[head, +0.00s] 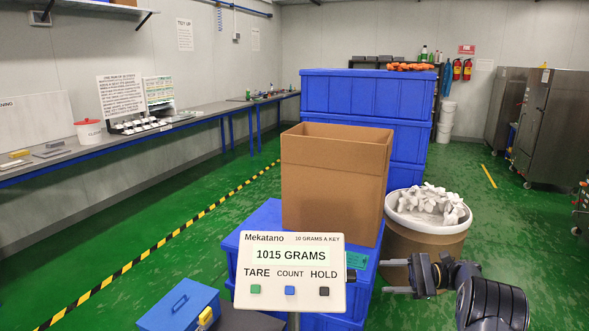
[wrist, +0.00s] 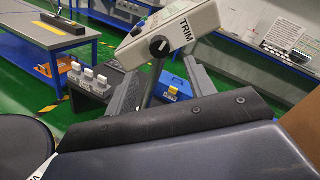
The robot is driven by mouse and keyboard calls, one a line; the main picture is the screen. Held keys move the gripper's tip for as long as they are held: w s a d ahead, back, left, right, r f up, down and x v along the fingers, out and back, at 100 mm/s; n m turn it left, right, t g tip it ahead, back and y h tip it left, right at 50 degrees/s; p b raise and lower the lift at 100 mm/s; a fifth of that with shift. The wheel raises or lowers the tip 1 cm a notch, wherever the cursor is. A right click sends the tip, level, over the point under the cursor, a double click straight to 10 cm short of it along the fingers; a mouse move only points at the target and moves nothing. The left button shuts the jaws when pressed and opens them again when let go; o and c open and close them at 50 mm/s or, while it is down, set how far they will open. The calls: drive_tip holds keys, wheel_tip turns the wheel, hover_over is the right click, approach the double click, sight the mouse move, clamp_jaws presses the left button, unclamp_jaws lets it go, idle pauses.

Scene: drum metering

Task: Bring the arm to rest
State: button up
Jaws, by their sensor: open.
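My arm reaches in from the lower right of the head view, with my gripper (head: 388,276) pointing left toward the scale display (head: 291,271). My gripper also shows in the wrist view (wrist: 162,68), its two grey fingers apart with nothing held. Between and beyond the fingers are the display's post and its side, marked TRIM, with a black knob (wrist: 160,46). The display reads 1015 GRAMS, with TARE, COUNT and HOLD keys. I cannot tell the exact gap between fingers and display.
A cardboard box (head: 335,180) stands on a blue base behind the display. A drum (head: 425,245) heaped with white pieces stands to its right, close to my arm. A blue toolbox (head: 178,306) is lower left. Stacked blue crates (head: 365,95) rise behind. Green floor is clear at right.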

drive_tip(key=a, duration=0.9)
drive_tip(key=d+m+p, duration=0.5)
drive_tip(key=p, duration=0.1)
drive_tip(key=shift+w+m, duration=0.1)
drive_tip(key=shift+m, duration=0.3)
drive_tip(key=shift+a+r, duration=0.1)
drive_tip(key=shift+r, duration=0.05)
